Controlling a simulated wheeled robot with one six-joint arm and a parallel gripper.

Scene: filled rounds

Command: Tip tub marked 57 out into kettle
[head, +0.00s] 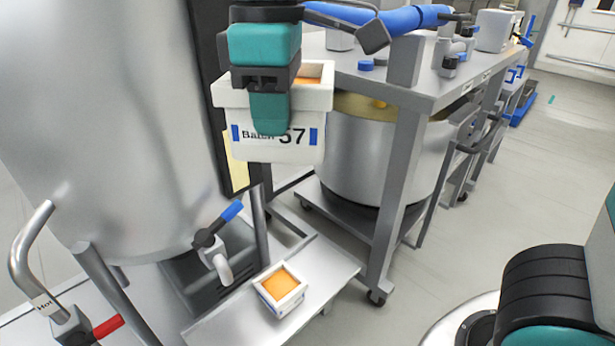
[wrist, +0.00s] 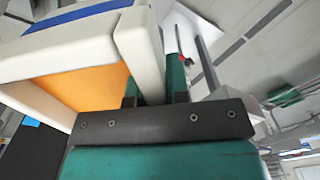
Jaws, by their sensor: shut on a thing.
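The white tub marked 57 (head: 302,152) hangs upright in the air in the head view, with blue marks beside its label and orange contents inside. My gripper (head: 268,112) is shut on its near wall. One teal finger covers part of the label; the other is hidden. In the wrist view the fingers of my gripper (wrist: 155,88) straddle the white wall of the tub (wrist: 135,40), with orange contents beside it. A tall steel vessel (head: 100,110), which looks like the kettle, stands left of the tub. Its top is out of view.
A small white tub with orange contents (head: 282,306) sits on a low steel shelf (head: 335,268) below. A wide steel pot (head: 370,160) stands under a steel table (head: 430,85) at right. A blue-handled valve (head: 220,225) and red-handled pipe (head: 98,330) stick out near the vessel.

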